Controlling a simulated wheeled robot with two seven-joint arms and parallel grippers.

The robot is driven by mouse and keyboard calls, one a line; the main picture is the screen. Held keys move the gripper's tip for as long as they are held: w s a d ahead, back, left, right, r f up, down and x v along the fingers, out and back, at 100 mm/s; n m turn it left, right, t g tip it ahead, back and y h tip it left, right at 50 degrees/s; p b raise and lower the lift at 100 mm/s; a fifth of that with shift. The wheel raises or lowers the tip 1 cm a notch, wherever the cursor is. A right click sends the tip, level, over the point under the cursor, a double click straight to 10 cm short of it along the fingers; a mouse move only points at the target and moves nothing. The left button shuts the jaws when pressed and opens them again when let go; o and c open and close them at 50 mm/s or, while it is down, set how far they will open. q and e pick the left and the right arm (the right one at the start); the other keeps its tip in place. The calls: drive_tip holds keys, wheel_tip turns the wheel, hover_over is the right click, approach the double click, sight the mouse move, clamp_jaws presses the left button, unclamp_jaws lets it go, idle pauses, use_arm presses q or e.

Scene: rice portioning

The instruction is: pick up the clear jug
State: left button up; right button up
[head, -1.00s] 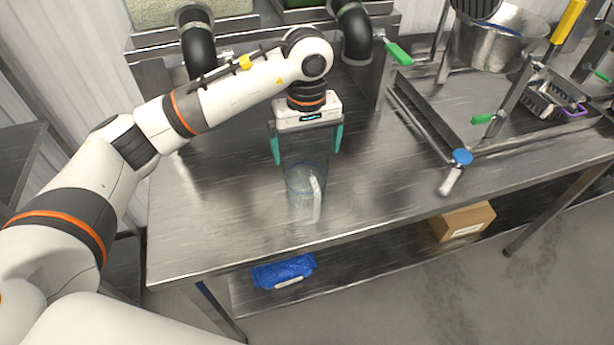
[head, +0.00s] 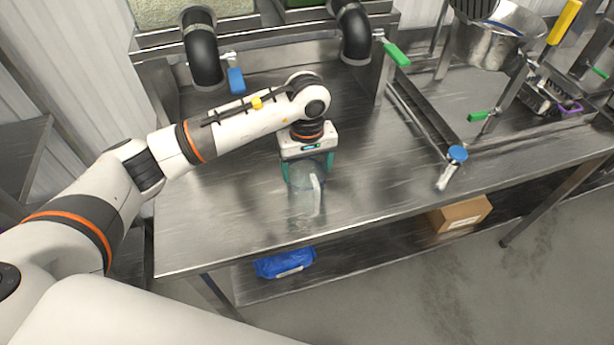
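The clear jug (head: 304,202) stands upright on the steel table (head: 220,235), with its pale handle (head: 316,195) facing front right. My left gripper (head: 308,174) points down over the jug from above. Its two teal fingers are spread apart, one on each side of the jug's upper part. I cannot tell whether the fingers touch the jug's wall. The gripper body hides part of the jug's rim. My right gripper is not in view.
Black pipe elbows (head: 203,50) with blue and green valve handles stand behind the arm. A rail with a blue-capped tap (head: 457,154) lies to the right. A blue bag (head: 285,263) and a cardboard box (head: 460,214) sit on the lower shelf. The tabletop around the jug is clear.

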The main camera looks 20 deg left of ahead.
use_arm(q)
drive_tip(key=c, duration=0.5)
wheel_tip(320, 180, up, 10)
drive_tip(key=b, duration=0.3)
drive_tip(key=s+a+f+m, duration=0.1)
drive_tip(key=s+f+m, duration=0.1)
drive_tip(key=s, duration=0.2)
drive_tip(key=s+a+f+m, duration=0.2)
drive_tip(key=s+f, duration=0.1)
drive_tip(key=s, duration=0.2)
drive_tip(key=s+a+f+m, duration=0.1)
drive_tip(key=s+f+m, duration=0.1)
drive_tip(key=s+f, duration=0.1)
drive_tip(key=shift+s+a+m, duration=0.15)
drive_tip(key=shift+s+m, duration=0.25)
drive_tip(key=shift+s, duration=0.45)
